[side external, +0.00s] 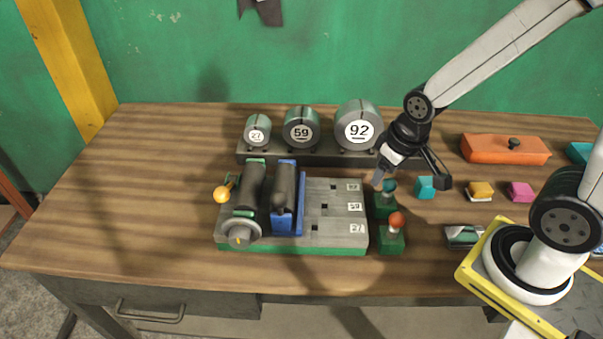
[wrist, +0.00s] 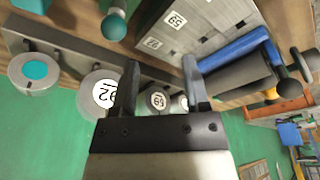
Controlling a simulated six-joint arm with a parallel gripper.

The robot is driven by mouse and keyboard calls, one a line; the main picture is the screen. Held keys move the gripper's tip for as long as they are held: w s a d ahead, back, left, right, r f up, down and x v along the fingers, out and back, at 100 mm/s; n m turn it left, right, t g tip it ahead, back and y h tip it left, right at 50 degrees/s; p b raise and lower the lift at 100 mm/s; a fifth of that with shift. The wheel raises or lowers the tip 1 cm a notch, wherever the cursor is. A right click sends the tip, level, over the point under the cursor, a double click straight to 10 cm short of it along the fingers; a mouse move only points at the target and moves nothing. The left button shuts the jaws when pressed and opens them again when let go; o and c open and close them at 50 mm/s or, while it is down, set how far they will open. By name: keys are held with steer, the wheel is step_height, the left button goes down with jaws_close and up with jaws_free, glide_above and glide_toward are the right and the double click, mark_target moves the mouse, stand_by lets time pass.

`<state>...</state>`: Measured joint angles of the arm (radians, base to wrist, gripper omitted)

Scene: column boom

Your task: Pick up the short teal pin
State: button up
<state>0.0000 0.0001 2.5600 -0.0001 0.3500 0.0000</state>
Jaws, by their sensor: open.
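The teal pin, with a round teal knob (side external: 389,186), stands upright in a dark green block (side external: 384,207) just right of the grey fixture. In the wrist view its teal knob (wrist: 113,26) shows near the top, beyond and left of the fingertips. My gripper (side external: 409,176) is open and empty. In the side view its left finger appears just above and beside the teal knob; I cannot tell the exact gap. In the wrist view both fingers (wrist: 161,68) are apart with nothing between them. How deep the pin sits in the block is hidden.
A red-orange knobbed pin (side external: 396,220) stands in front. The grey fixture (side external: 335,215) lies left. Numbered cylinders (side external: 301,127) sit on a rack behind. A teal block (side external: 425,188), yellow block (side external: 480,190) and magenta block (side external: 520,191) lie right. The table's left side is clear.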

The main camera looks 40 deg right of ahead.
mark_target(389, 179)
steer(key=o, duration=0.4)
steer(key=d+f+m+g, duration=0.1)
steer(key=d+m, duration=0.1)
steer(key=m, duration=0.2)
steer(key=w+d+f+m+g, duration=0.1)
steer(key=d+m, duration=0.1)
steer(key=m, duration=0.1)
steer(key=w+d+f+m+g+y, duration=0.1)
steer(key=d+m, duration=0.1)
steer(key=m, duration=0.2)
steer(key=shift+d+m, duration=0.15)
steer(key=shift+m, duration=0.15)
steer(key=shift+d+f+m+y, duration=0.3)
steer(key=shift+d+m, duration=0.1)
steer(key=shift+m, duration=0.6)
steer(key=shift+a+f, duration=0.15)
steer(key=shift+f, duration=1.1)
steer(key=shift+f, duration=0.1)
